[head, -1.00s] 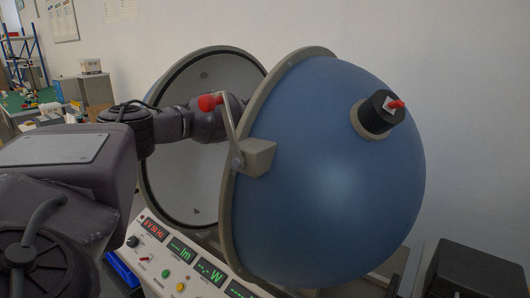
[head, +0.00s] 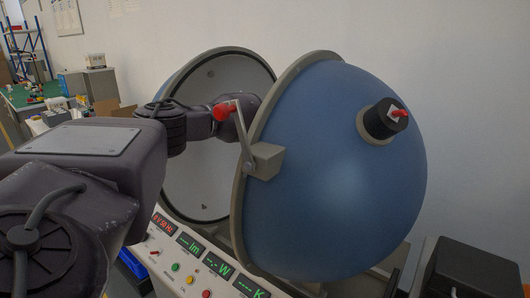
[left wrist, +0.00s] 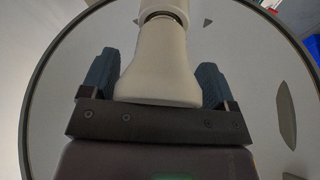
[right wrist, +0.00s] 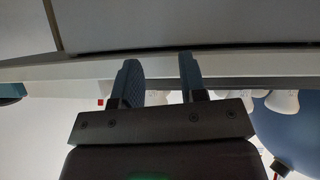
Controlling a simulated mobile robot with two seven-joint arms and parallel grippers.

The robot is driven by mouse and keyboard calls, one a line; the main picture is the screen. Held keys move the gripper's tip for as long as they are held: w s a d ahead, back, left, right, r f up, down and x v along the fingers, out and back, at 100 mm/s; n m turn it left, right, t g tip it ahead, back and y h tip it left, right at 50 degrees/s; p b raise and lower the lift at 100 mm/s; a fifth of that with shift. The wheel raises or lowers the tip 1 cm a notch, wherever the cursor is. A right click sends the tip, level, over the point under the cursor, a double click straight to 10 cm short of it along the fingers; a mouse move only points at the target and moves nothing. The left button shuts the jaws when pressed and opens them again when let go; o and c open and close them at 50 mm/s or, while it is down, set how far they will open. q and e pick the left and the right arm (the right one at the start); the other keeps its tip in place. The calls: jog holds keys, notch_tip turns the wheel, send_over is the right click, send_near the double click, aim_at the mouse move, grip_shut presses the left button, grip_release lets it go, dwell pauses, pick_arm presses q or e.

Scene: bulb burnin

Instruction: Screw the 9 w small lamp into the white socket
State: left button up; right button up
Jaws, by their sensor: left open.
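In the left wrist view a white lamp (left wrist: 162,68) stands between the two fingers of my left gripper (left wrist: 156,82). Its wide end is near the palm and its narrow neck points away to a dark ring with a pale fitting (left wrist: 164,6) at the top edge, seemingly the socket. Whether the lamp is seated there cannot be told. The left fingers are open, with a gap on each side of the lamp. In the head view this gripper is hidden inside the sphere. My right gripper (right wrist: 162,80) shows only in its wrist view, open and empty.
The blue half (head: 345,190) of the sphere stands open beside its pale-lined half (head: 205,175); my left arm reaches between them. A meter panel (head: 190,242) lies below. A black box (head: 475,270) is at right. Several white lamps (right wrist: 283,101) show near a pale edge in the right wrist view.

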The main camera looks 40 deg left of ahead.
pick_arm(q)
jog(key=n, duration=0.1)
jog(key=n+g, duration=0.1)
jog(key=shift+s+a+n, duration=0.15)
jog(key=shift+s+n, duration=0.05)
jog(key=shift+n, duration=0.1)
jog(key=n, duration=0.2)
jog(key=n+g, duration=0.1)
jog(key=s+n+g, duration=0.1)
jog(key=n, duration=0.1)
jog(key=shift+s+a+n+h+b, duration=0.1)
jog(key=shift+a+n+h+b, duration=0.2)
pick_arm(e)
jog(key=shift+s+d+f, duration=0.15)
jog(key=shift+s+f, duration=0.3)
jog(key=shift+f, duration=0.1)
pick_arm(q)
jog(key=shift+c, duration=0.2)
pick_arm(e)
jog(key=shift+w, duration=0.1)
